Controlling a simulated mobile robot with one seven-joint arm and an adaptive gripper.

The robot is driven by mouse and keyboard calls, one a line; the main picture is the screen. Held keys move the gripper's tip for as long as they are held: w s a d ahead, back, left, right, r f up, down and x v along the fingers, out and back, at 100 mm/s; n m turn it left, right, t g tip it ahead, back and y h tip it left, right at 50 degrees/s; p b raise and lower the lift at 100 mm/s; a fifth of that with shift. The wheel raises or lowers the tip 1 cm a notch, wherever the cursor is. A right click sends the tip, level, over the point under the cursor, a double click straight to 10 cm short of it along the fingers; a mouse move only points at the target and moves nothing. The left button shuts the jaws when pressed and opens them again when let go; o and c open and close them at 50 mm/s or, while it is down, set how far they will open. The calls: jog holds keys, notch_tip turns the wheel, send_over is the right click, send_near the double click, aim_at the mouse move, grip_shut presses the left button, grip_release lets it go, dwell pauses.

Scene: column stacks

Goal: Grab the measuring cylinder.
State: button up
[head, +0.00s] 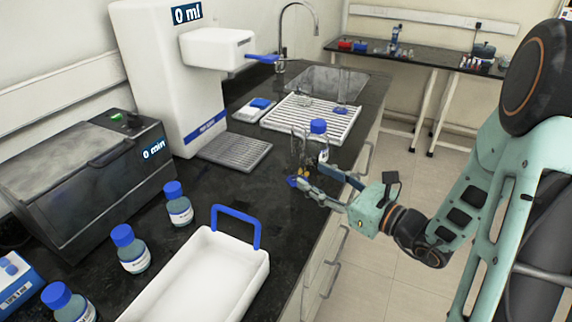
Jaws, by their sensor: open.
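A tall clear cylinder (340,90) with a blue foot, which looks like a measuring cylinder, stands upright on the white slatted rack (283,125), well beyond my gripper. My gripper (308,176) is low over the front edge of the black counter, its jaws open and pointing left. Clear glassware (297,150) with some orange or yellow shows just beyond the fingertips, and a small blue piece (291,182) shows beside them. I cannot tell whether these belong to one object or touch the fingers. Nothing is clearly held.
A blue-capped bottle (318,141) stands close behind my gripper. A white dispenser (168,90) and a grey drip tray (234,150) are to the left. A white carrier (205,275) with a blue handle fills the near counter. Bare counter (235,188) lies between.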

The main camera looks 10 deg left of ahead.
aim_at(303, 154)
jog(key=shift+w+d+f+m+t+h, duration=0.1)
jog(key=shift+w+d+m+t+h, duration=0.2)
jog(key=shift+w+d+m+t, duration=0.65)
jog(key=x, duration=1)
jog(key=shift+w+a+p, duration=0.1)
jog(key=shift+w+p, duration=0.25)
jog(key=shift+w, duration=0.05)
grip_shut()
jog(key=shift+r, duration=0.25)
